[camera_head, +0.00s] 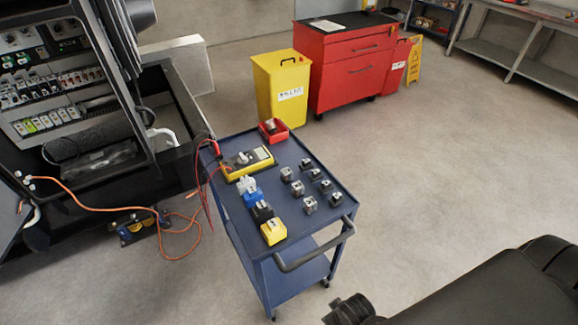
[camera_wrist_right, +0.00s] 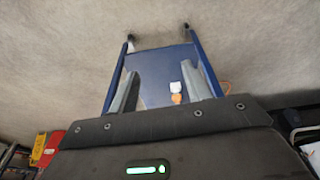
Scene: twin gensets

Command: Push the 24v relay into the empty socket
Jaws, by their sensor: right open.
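Several small grey relay-like blocks (camera_head: 309,204) stand in rows on the right part of the blue trolley top (camera_head: 313,228). Their markings are too small to read, so I cannot tell which is the 24v relay. An open electrical cabinet (camera_head: 60,95) at the left holds rows of modules; I cannot make out the empty socket. My right gripper (camera_wrist_right: 160,76) shows in the right wrist view, its two fingers apart with nothing between them, and the trolley is beyond them. My right arm reaches in at the lower right of the head view. My left gripper is not in view.
On the trolley are a yellow multimeter (camera_head: 247,162), a red bin (camera_head: 273,132), and blue, black and yellow blocks (camera_head: 273,231). An orange cable (camera_head: 100,209) crosses the floor. A yellow bin (camera_head: 281,90) and red cabinet (camera_head: 345,65) stand behind. Floor at right is clear.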

